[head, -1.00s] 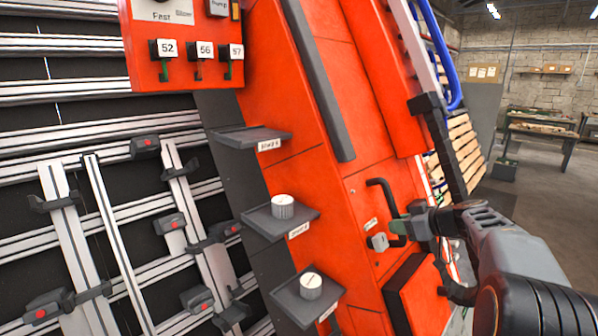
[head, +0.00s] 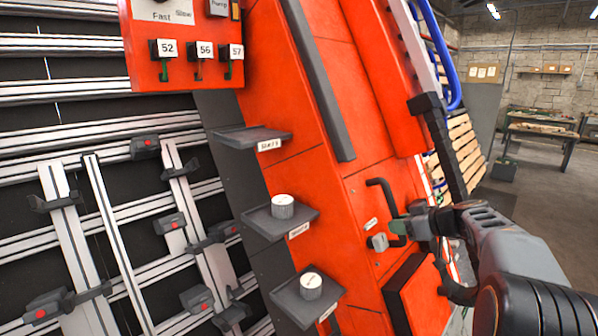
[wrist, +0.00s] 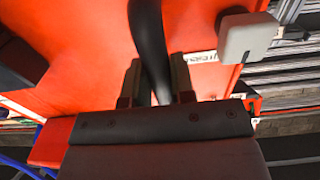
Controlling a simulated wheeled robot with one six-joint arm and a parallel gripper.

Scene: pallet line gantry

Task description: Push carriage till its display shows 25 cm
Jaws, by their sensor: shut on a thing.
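The tall orange carriage (head: 325,120) fills the middle of the head view, leaning in the picture. A black bar handle (head: 384,192) stands out from its lower panel. My gripper (head: 397,228) is at the lower part of this handle. In the wrist view, the two fingers of my gripper (wrist: 154,80) lie on either side of the black handle (wrist: 150,35) and are shut on it. The orange carriage face (wrist: 85,55) lies behind. I see no readable distance display on the carriage in these frames.
A grey knob (head: 378,242) sits beside the handle. Small grey shelves (head: 252,138) jut from the carriage's left side, two bearing white round pieces. A panel with levers tagged 52, 56 and 57 (head: 205,50) is upper left. Rails with clamps (head: 60,200) fill the left. Open floor lies right.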

